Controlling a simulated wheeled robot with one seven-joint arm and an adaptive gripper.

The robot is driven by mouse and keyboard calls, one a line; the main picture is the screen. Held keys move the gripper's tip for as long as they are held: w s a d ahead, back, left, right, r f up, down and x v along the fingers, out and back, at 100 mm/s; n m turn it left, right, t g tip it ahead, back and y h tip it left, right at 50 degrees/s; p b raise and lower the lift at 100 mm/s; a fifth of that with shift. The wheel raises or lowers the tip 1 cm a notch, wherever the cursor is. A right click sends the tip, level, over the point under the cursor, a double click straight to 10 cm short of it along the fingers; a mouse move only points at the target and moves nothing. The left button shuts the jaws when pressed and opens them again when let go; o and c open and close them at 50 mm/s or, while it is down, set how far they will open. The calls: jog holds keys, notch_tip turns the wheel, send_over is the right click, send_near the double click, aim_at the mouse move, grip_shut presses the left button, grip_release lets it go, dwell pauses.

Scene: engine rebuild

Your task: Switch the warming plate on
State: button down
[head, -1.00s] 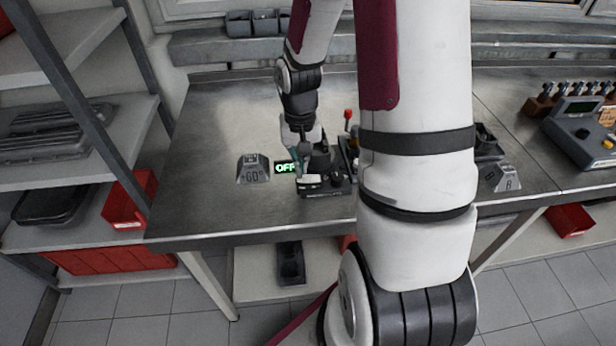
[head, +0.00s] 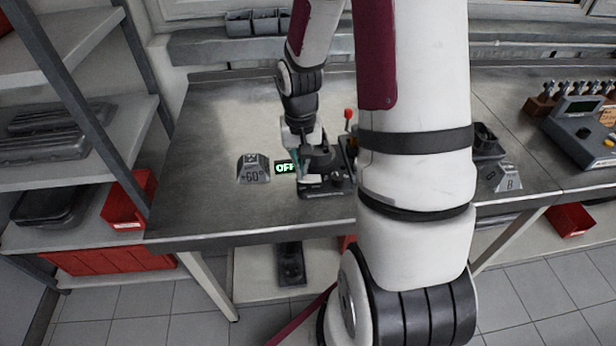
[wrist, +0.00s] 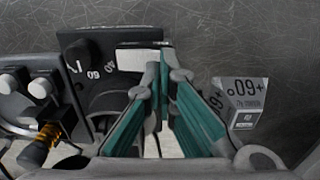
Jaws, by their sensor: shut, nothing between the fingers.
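The warming plate (head: 322,186) is a dark unit on the steel bench, partly hidden by my arm. A small display (head: 285,167) at its left reads OFF in green. In the wrist view a black knob (wrist: 78,56) with number marks beside it sits on the dark panel (wrist: 103,45), left of my fingers. A pale rectangle (wrist: 140,58) lies close by the fingertips. My gripper (head: 298,168) is over the left part of the unit, its teal fingers (wrist: 164,62) shut and empty. I cannot tell whether the fingertips touch anything.
A grey wedge sign marked +60° (head: 253,170) stands left of the display, and also shows in the wrist view (wrist: 240,97). A red-tipped lever (head: 348,115) rises behind the unit. A control box (head: 583,132) stands far right. The bench's left part is clear.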

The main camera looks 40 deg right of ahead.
jog(key=shift+f+b, duration=0.35)
jog(key=shift+f, duration=0.55)
dwell(0.4)
jog(key=shift+r, duration=0.1)
jog(key=shift+s+r+p, duration=0.1)
jog(key=shift+r+p, duration=1.5)
jog(key=shift+r, duration=1.15)
jog(key=shift+r+p, duration=0.3)
jog(key=shift+r, duration=0.4)
jog(key=shift+a+r, duration=0.1)
jog(key=shift+r, duration=0.2)
jog(key=s+a+r+n+t+h, duration=0.15)
jog(key=a+r, duration=0.25)
jog(key=r, duration=0.5)
jog(key=s+a+r+n+t, duration=0.1)
jog(key=s+a+r+n, duration=0.15)
jog(key=a+r, duration=0.4)
jog(key=s+a+r+n+t+y, duration=0.1)
jog(key=s+a+r+n+t, duration=0.1)
jog(key=s+a+r, duration=0.3)
jog(key=s+r+t, duration=0.1)
jog(key=s+r, duration=0.3)
jog(key=s, duration=0.2)
jog(key=shift+s+a+r+n, duration=0.15)
jog(key=shift+s+a+n, duration=0.1)
jog(key=shift+s+n, duration=0.15)
